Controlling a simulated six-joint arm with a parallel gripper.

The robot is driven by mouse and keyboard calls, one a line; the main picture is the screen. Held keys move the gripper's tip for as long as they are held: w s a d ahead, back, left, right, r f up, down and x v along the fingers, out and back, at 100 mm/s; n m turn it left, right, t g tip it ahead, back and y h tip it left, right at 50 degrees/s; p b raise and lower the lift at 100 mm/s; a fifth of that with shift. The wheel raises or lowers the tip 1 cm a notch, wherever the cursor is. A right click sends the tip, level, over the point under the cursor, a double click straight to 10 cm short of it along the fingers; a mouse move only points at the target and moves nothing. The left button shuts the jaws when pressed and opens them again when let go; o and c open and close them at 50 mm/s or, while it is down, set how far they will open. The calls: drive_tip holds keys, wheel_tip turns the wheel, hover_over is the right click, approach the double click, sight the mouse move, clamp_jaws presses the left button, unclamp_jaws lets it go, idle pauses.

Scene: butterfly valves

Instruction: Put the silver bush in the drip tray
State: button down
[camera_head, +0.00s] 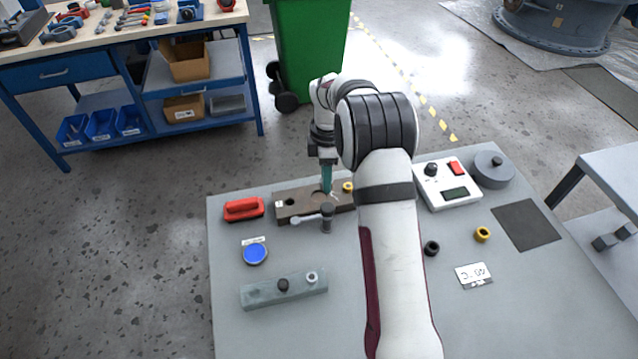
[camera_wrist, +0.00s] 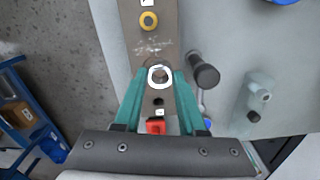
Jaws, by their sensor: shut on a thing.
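My gripper (camera_head: 327,190) points down over the middle of a brown block. In the wrist view its teal fingers (camera_wrist: 160,82) are closed around a pale silver ring, the silver bush (camera_wrist: 160,67). In the head view the bush is hidden by the fingers and arm. I cannot tell whether it is seated in the block or just above it.
The brown block (camera_head: 308,208) bears a yellow bush (camera_head: 347,187). A dark upright post with a silver lever (camera_head: 326,217) stands between block and tray. The table's near left corner is clear.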

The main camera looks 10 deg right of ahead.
drive_tip(key=s+d+r, duration=0.6)
drive_tip(key=d, duration=0.3)
drive_tip(key=s+d+f, duration=0.1)
drive_tip(key=s+d, duration=0.1)
drive_tip(key=d, duration=0.6)
drive_tip(key=s+d+f, duration=0.1)
drive_tip(key=s+d, duration=0.1)
drive_tip(key=d, duration=0.6)
drive_tip(key=w+a+f, duration=0.2)
drive_tip(key=w, duration=0.1)
drive_tip(key=w+a+f, duration=0.2)
drive_tip(key=w, duration=0.1)
drive_tip(key=w+a+f, duration=0.2)
drive_tip(key=w+f, duration=0.1)
drive_tip(key=w, duration=0.1)
drive_tip(key=shift+f, duration=2.1)
drive_tip(key=shift+f, duration=0.15)
drive_tip(key=shift+c, duration=2.4)
unclamp_jaws()
